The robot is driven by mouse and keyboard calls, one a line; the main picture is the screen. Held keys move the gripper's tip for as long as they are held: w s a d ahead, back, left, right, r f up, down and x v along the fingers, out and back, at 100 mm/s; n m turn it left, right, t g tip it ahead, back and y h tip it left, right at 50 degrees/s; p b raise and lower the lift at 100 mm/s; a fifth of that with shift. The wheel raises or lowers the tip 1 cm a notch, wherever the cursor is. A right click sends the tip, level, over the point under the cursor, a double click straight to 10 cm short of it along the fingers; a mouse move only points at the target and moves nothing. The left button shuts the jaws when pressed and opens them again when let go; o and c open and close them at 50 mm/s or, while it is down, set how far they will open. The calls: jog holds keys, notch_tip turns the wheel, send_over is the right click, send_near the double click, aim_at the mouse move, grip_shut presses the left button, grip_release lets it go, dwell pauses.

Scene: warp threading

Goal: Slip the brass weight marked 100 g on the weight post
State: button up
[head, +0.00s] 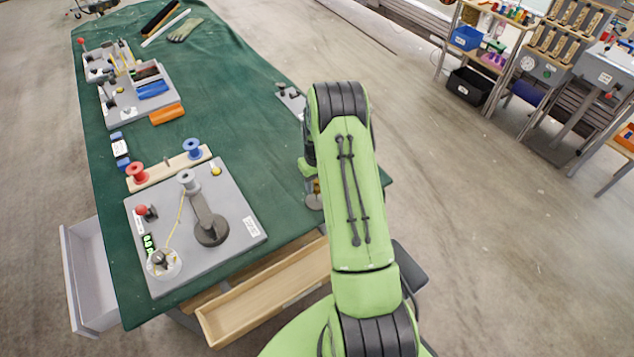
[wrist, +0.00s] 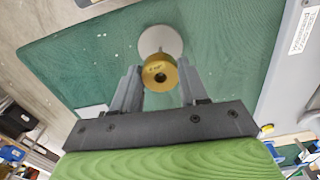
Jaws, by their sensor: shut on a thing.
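Beyond the weight in the wrist view lies a pale round disc (wrist: 161,37), seemingly the base of the weight post; the post itself is mostly hidden behind the weight. In the head view the disc (head: 314,202) shows at the table edge beside my arm, with a bit of brass above it. I cannot tell whether the weight touches the post.
The green-covered table (head: 245,110) is clear around the disc. A grey board (head: 150,265) with a dark lever, spools and a yellow thread stands at the left. An open wooden drawer (head: 265,295) juts out in front. A small grey plate (head: 291,98) lies behind my arm.

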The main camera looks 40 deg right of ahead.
jog(key=o, duration=1.6)
jog(key=shift+c, duration=0.2)
jog(key=shift+r, duration=0.1)
jog(key=shift+r+p, duration=1.65)
jog(key=shift+r, duration=1.4)
jog(key=shift+f, duration=0.1)
